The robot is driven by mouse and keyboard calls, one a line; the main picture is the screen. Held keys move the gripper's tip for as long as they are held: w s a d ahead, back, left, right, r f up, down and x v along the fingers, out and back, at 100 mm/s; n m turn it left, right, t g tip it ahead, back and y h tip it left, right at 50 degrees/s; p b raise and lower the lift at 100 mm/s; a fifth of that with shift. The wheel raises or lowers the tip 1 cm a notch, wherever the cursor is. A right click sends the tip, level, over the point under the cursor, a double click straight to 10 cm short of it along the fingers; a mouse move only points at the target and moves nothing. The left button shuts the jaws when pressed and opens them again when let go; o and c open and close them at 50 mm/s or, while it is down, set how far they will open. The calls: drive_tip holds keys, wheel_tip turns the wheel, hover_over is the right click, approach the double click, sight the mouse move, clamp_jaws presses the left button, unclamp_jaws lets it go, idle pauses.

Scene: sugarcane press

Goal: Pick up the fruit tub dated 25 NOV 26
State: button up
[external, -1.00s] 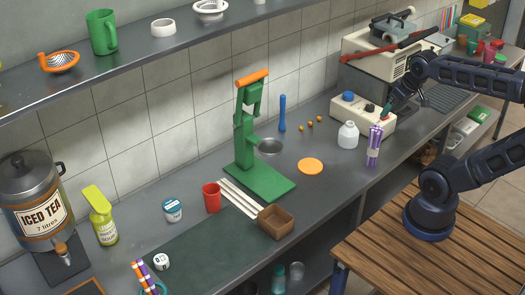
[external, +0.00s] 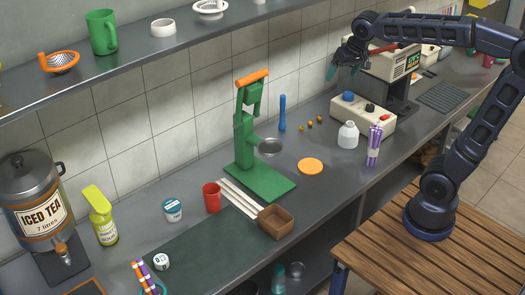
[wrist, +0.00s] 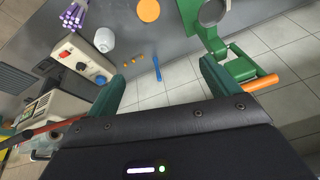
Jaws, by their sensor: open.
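No tub shows in the wrist view. My gripper (external: 343,70) is open and empty, raised high above the counter near the tiled wall, far to the right of the tub. In the wrist view my gripper (wrist: 160,82) shows its two green fingers wide apart, with nothing between them.
A green press (external: 262,178) stands between my gripper and the tub. A shelf (external: 200,40) overhangs the counter's left part.

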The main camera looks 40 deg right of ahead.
drive_tip(key=w+a+m, duration=0.2)
drive_tip(key=w+a, duration=1.1)
drive_tip(key=m+h, duration=0.3)
drive_tip(key=m, duration=0.1)
hover_over(172, 207)
drive_tip(key=a, duration=0.2)
drive_tip(key=shift+g, duration=0.4)
drive_tip(key=f, duration=3.6)
drive_tip(key=shift+s+d+f, duration=0.25)
drive_tip(key=shift+s, duration=0.15)
drive_tip(key=shift+s+a+f, duration=0.1)
drive_tip(key=shift+a+f, duration=0.15)
drive_tip(key=shift+f, duration=0.25)
drive_tip(key=x, duration=1)
drive_tip(key=shift+d+f, duration=0.2)
drive_tip(key=shift+d, duration=0.15)
drive_tip(key=shift+c, duration=0.5)
drive_tip(key=c, duration=1.1)
